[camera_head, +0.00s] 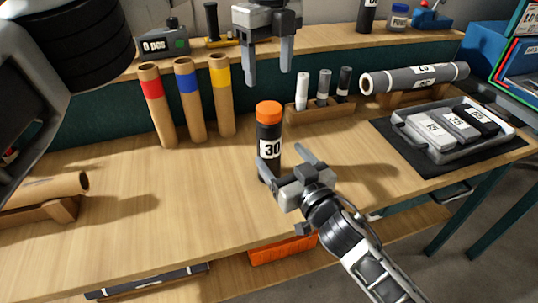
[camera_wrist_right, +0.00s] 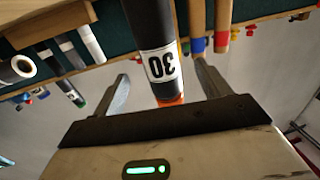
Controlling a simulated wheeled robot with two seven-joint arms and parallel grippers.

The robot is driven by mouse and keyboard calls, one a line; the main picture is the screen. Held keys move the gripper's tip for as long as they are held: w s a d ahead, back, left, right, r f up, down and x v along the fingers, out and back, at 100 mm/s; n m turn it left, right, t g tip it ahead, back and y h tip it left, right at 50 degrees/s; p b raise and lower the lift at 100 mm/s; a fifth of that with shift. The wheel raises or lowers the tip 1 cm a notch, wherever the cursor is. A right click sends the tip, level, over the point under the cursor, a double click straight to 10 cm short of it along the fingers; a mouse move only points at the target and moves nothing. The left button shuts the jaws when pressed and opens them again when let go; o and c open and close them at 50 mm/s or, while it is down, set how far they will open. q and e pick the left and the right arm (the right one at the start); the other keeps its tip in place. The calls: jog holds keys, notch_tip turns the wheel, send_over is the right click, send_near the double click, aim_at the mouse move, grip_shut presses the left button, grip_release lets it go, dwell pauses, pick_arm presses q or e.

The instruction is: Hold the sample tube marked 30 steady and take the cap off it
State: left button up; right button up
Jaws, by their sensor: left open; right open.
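The sample tube marked 30 (camera_head: 269,150) is black with a white label and an orange cap (camera_head: 268,112). It stands upright on the bench with the cap on. My left gripper (camera_head: 268,78) is open and empty, pointing down above the cap, apart from it. My right gripper (camera_head: 285,162) is open at the tube's lower front right, one finger overlapping the tube's lower part in the head view. In the right wrist view, upside down, the tube (camera_wrist_right: 158,62) shows between the open fingers. I cannot tell whether a finger touches it.
Three cardboard tubes with red, blue and yellow bands (camera_head: 191,98) stand to the left. A wooden rack (camera_head: 320,112) with three small tubes and a grey roll on a cradle (camera_head: 415,77) are to the right. A tray of weights (camera_head: 405,130) lies farther right.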

aim_at(274, 147)
jog(key=x, duration=0.7)
